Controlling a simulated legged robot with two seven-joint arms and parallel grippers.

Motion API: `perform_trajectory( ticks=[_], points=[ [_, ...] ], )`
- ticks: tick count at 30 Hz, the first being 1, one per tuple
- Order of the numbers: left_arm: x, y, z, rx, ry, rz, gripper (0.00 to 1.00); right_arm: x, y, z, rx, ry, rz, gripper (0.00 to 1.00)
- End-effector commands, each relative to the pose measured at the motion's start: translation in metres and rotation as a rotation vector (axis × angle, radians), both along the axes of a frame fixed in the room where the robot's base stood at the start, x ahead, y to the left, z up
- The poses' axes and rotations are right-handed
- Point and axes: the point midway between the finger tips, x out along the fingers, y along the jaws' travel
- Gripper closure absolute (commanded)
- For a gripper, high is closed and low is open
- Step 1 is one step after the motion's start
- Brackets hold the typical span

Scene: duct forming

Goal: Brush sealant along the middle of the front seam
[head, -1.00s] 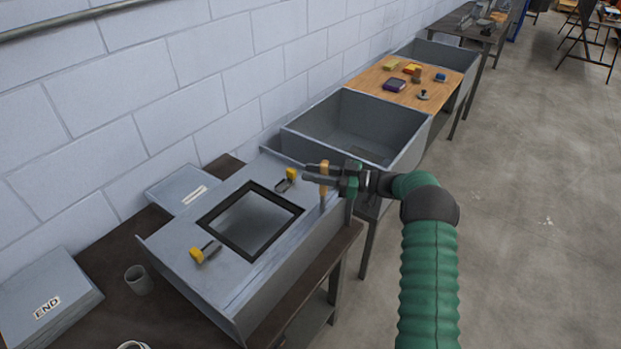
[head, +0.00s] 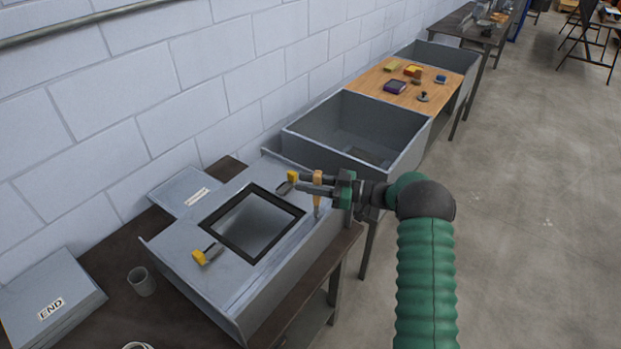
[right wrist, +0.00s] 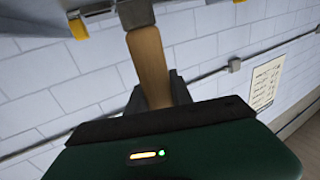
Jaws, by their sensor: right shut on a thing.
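The grey sheet-metal duct (head: 190,265) lies on the dark bench, with a black-framed square opening in its top. A long edge with a thin line beside it runs along the duct's front (head: 282,262); I cannot tell any sealant on it. My right gripper (head: 317,184) is shut on a brush with a wooden handle (head: 317,200). The brush is roughly upright, tip down, near the far end of that front edge; I cannot tell if the tip touches. The handle (right wrist: 149,60) and grey ferrule (right wrist: 135,13) show in the right wrist view. My left gripper is out of view.
Two yellow-handled clamps (head: 207,254) (head: 290,181) sit on the duct top beside the opening. A grey cup (head: 141,282) and END-labelled panels (head: 52,300) are at left. An open grey bin (head: 400,150) stands beyond, then a wooden board (head: 440,97) with small items.

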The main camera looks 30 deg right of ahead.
Motion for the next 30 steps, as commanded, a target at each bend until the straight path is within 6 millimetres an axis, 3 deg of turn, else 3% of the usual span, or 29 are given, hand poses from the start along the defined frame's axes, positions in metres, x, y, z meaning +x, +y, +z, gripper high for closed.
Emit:
perform_trajectory(
  ticks=[7,18,30],
  points=[
    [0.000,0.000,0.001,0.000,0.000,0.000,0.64,-0.001,0.002,0.001,0.001,-0.001,0.000,1.00],
    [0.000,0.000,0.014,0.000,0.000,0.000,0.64,-0.010,0.027,0.000,0.000,0.001,0.000,1.00],
    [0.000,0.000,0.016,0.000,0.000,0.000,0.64,-0.013,0.033,0.001,0.002,0.001,0.001,1.00]
  ],
)
